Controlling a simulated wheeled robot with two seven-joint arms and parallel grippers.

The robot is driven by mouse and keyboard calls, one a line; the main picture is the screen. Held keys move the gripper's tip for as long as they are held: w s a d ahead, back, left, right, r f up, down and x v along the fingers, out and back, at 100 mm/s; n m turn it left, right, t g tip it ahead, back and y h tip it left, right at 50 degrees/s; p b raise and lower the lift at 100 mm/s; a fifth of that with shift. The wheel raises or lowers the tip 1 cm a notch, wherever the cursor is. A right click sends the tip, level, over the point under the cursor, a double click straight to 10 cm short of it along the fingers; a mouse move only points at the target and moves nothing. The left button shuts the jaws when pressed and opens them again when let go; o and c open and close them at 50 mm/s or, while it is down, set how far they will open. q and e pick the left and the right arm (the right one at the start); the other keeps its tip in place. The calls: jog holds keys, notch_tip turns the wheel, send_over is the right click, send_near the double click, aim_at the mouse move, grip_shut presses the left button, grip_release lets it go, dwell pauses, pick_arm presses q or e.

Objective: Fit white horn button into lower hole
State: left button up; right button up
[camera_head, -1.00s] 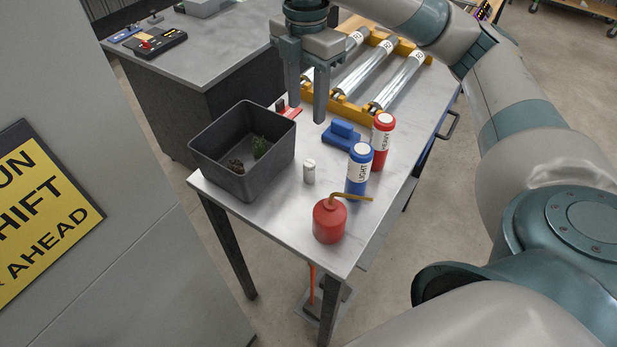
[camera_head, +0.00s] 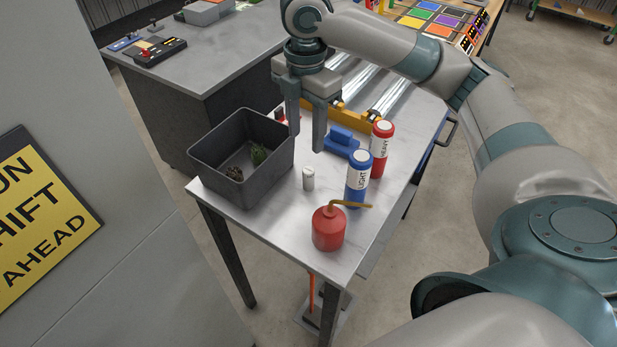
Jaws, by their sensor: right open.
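My right gripper (camera_head: 306,141) is open and empty, fingers pointing down above the metal table (camera_head: 270,228), between the dark bin and the blue block. A small white cylinder (camera_head: 308,178) stands upright on the table just in front of the fingers and apart from them. I cannot tell whether it is the white horn button. No lower hole can be made out. My left gripper is not in view.
A dark grey bin (camera_head: 207,160) holding small green and brown things is on the left. A blue block (camera_head: 341,138), blue LIGHT bottle (camera_head: 357,187), red HEAVY bottle (camera_head: 379,160) and red oil can (camera_head: 328,232) stand right and front. Metal rollers (camera_head: 388,92) lie behind.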

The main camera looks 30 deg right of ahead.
aim_at(306, 170)
notch_tip(306, 170, down, 7)
jog(key=shift+r+p, duration=0.1)
jog(key=shift+p, duration=0.3)
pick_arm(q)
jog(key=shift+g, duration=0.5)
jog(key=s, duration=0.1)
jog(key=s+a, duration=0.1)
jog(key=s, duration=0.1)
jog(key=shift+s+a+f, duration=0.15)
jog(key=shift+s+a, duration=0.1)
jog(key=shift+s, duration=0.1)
pick_arm(e)
jog(key=shift+f, duration=0.2)
